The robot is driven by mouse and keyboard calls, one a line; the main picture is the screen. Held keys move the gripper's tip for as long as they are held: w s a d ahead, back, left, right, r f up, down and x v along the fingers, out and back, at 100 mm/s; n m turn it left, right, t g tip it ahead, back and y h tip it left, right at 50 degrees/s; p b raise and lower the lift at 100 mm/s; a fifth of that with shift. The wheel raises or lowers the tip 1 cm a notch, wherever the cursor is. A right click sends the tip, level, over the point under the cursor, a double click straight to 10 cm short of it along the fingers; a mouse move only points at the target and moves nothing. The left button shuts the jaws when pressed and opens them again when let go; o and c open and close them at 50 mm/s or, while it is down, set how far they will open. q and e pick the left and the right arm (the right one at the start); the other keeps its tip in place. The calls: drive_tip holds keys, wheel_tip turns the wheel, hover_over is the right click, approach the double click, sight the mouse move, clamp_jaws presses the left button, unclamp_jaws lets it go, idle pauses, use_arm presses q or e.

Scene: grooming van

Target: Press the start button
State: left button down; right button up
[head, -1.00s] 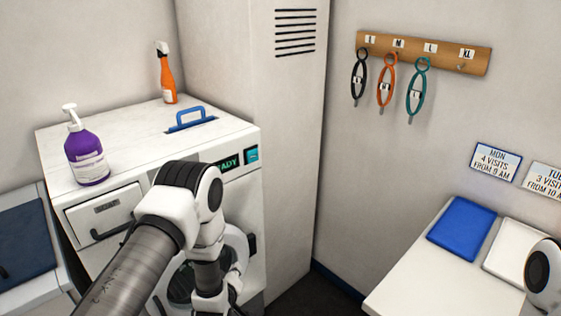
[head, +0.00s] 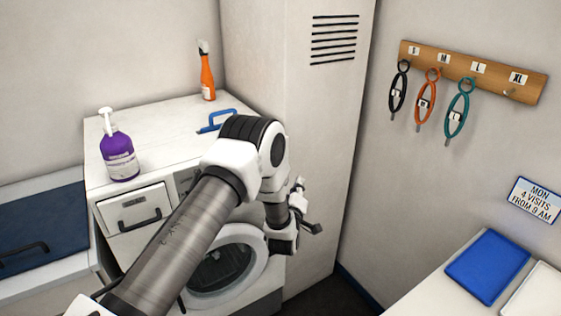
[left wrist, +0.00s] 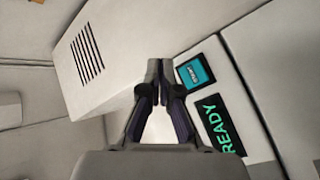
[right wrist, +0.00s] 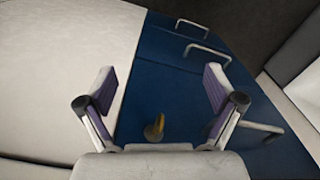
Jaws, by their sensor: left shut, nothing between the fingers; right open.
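The start button, a teal square in a dark frame (left wrist: 196,71), shows in the left wrist view on the washer's front panel, beside a display reading READY (left wrist: 222,124). In the head view my own left arm hides both. My left gripper (left wrist: 158,64) is shut and empty, its fingertips just left of the button in that view. I cannot tell whether they touch the panel. In the head view this gripper (head: 300,185) shows small beside the washer's right edge. My right gripper (right wrist: 160,82) is open and empty, seen only in the right wrist view.
The white washer (head: 160,130) carries a purple pump bottle (head: 118,155), an orange spray bottle (head: 207,78) and a blue handle (head: 214,121). A tall vented cabinet (head: 335,120) stands right of it. Blue drawers with handles (right wrist: 165,75) lie below my right gripper.

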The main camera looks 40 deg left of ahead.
use_arm(q)
drive_tip(key=w+a, duration=0.3)
drive_tip(key=a, duration=0.4)
drive_tip(key=shift+w+a+b, duration=0.35)
drive_tip(key=shift+w+a, duration=0.05)
drive_tip(key=shift+f, duration=0.15)
idle(1.1)
drive_tip(key=shift+w+a+b, duration=0.15)
drive_tip(key=shift+a+b, duration=0.2)
drive_tip(key=shift+a, duration=0.05)
drive_tip(key=shift+w+a+b, duration=0.2)
drive_tip(key=shift+a+b, duration=0.2)
drive_tip(key=shift+a, duration=0.05)
idle(0.6)
drive_tip(key=shift+d, duration=0.1)
drive_tip(key=shift+s+d, duration=0.4)
drive_tip(key=shift+d, duration=0.35)
